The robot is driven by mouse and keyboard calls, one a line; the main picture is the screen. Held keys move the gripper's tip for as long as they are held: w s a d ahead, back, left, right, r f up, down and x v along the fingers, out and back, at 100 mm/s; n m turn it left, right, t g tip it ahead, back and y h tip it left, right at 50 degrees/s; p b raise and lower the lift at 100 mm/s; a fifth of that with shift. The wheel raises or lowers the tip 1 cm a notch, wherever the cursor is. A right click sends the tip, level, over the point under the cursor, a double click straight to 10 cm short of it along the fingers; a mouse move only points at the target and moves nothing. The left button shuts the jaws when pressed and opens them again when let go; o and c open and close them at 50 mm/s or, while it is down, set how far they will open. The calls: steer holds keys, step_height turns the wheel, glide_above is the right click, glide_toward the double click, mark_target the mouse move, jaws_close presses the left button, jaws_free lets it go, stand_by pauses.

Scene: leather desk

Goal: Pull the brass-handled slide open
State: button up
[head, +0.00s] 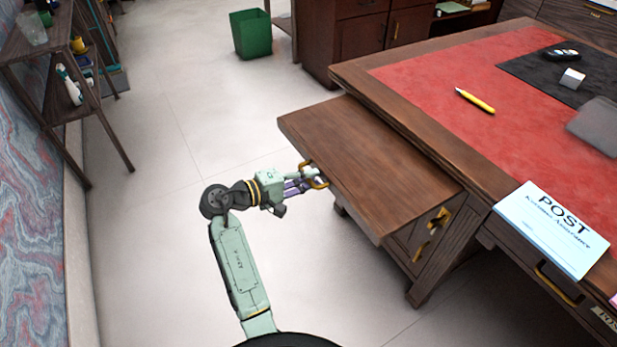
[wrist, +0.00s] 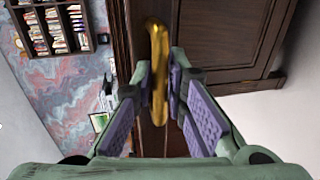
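The slide (head: 370,150) is a brown wooden board standing well out from the left side of the desk. Its brass handle (head: 317,183) is on the board's outer left edge. My gripper (head: 310,180) is at this handle, with my arm reaching up from below. In the wrist view the brass handle (wrist: 159,70) runs upright between my two fingertips (wrist: 160,75), which close in on it from both sides. The purple finger pads spread wider apart toward the palm. The contact itself is small and partly hidden.
The desk top (head: 430,95) has a red leather surface with a yellow pen (head: 475,101) and a POST paper (head: 551,228). A green bin (head: 251,34) stands at the back. A shelf (head: 65,90) stands at the left. The floor (head: 170,150) between is clear.

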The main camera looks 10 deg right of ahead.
steer(key=shift+o, duration=0.3)
steer(key=v, duration=1.2)
